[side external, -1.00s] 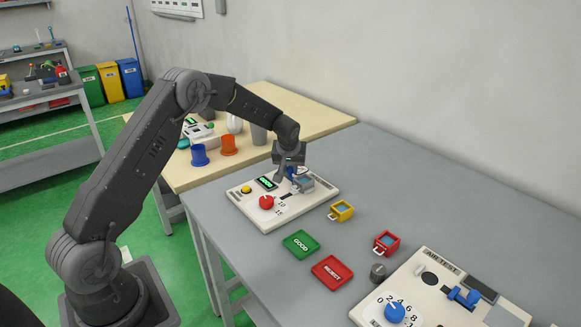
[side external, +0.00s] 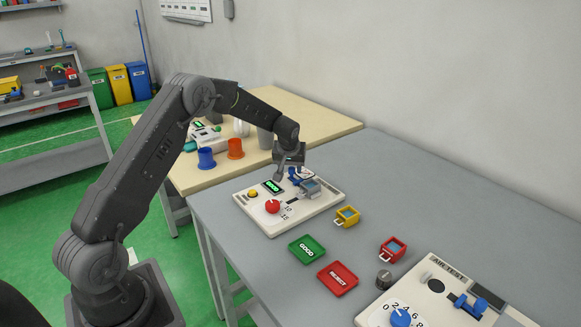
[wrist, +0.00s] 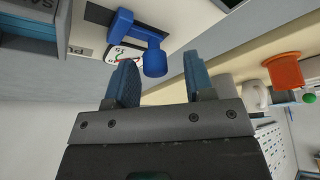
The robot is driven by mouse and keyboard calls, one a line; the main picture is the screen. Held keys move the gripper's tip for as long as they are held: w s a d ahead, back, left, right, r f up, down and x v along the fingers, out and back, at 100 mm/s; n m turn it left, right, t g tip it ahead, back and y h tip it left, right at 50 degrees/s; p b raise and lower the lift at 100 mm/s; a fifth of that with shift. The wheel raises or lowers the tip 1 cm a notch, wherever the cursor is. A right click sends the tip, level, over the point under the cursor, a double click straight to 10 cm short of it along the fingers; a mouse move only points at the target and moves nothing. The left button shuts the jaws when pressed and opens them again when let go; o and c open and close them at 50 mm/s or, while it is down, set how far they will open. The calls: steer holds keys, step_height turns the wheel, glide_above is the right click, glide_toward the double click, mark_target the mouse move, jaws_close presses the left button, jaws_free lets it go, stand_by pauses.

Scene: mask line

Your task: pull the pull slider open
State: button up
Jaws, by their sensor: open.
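The white panel (side external: 285,225) with the slider lies at the far left end of the grey table. A blue handle (side external: 297,175), which looks like the pull slider, stands at the panel's far side, partly hidden by my gripper (side external: 286,171). In the wrist view, the blue handle (wrist: 155,62) has a round end that shows between the tips of my two fingers (wrist: 160,75). The fingers are apart, with visible gaps to the handle; contact cannot be seen. The slider's track is mostly hidden.
A grey box (side external: 311,188) stands on the panel close to my gripper. The panel also carries a red knob (side external: 272,207) and a yellow button (side external: 252,194). A yellow container (side external: 347,216), green tray (side external: 307,250) and red tray (side external: 338,279) stand clear to the right.

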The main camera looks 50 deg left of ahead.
mark_target(288, 189)
steer(key=v, duration=1.3)
steer(key=shift+r, duration=0.35)
steer(key=shift+s+d, duration=0.1)
steer(key=s+d+r+m+t+h, duration=0.1)
steer(key=s+d+r+m, duration=0.3)
steer(key=s+d+r, duration=0.8)
steer(key=s+d+f+m, duration=0.1)
steer(key=s+d, duration=0.2)
steer(key=s, duration=0.3)
steer(key=s+d+f+m+t+h, duration=0.1)
steer(key=s+d+m, duration=0.1)
steer(key=s, duration=0.5)
steer(key=s+d+f+m+h, duration=0.1)
steer(key=s+d+m, duration=0.1)
steer(key=s+d, duration=0.3)
steer(key=shift+s+f, duration=0.2)
steer(key=shift+s, duration=0.65)
